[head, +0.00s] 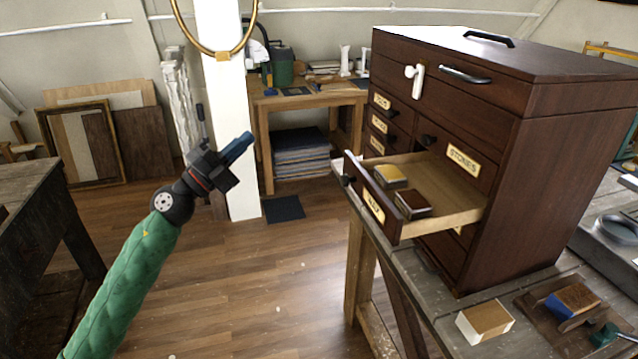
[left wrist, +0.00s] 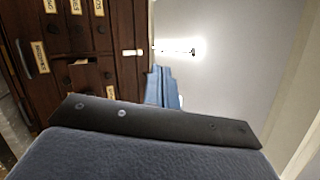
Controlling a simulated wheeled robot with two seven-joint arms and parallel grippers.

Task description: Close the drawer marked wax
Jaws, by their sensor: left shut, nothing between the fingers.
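The drawer whose label appears to read wax (head: 374,207) is pulled well out of the dark wooden chest (head: 540,190). It has a dark knob on its front, and a yellow-topped block (head: 390,176) and a dark-topped block (head: 412,204) lie inside. My left gripper (head: 240,147) is shut and empty, in the air left of the drawer front and clearly apart from it. Its blue fingers also show in the left wrist view (left wrist: 162,88), with part of the chest (left wrist: 125,72) behind them, turned sideways. My right gripper is not in view.
Other labelled drawers, including one marked stones (head: 463,160), look shut. The chest stands on a grey workbench (head: 440,310) with a brown-and-white block (head: 485,321) in front. A white post (head: 222,100) stands behind my left gripper. Open floor lies between gripper and drawer.

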